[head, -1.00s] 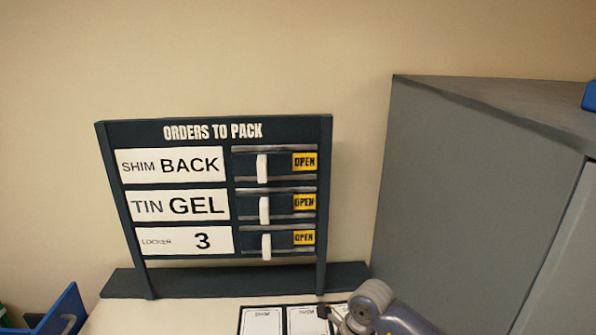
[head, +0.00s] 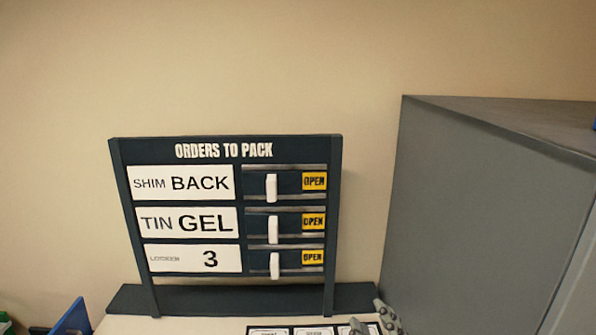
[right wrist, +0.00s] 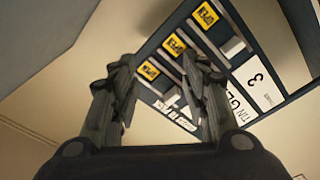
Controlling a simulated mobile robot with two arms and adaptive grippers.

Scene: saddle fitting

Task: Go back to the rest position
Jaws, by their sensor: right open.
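My right gripper (right wrist: 160,95) is open and empty in the right wrist view, its two fingers apart with the order board behind them. In the head view only a small part of my right gripper (head: 386,318) shows at the bottom edge, right of the board's foot. The dark order board (head: 225,147) stands upright, headed "ORDERS TO PACK". Its rows read SHIM BACK, TIN GEL and LOCKER 3, and each slider shows a yellow OPEN label. The board also shows tilted in the right wrist view (right wrist: 283,60). My left gripper is not in view.
A tall grey cabinet (head: 470,210) stands at the right. A blue bin (head: 74,319) is at the lower left. White cards on a dark mat (head: 315,321) lie before the board. The beige wall behind is bare.

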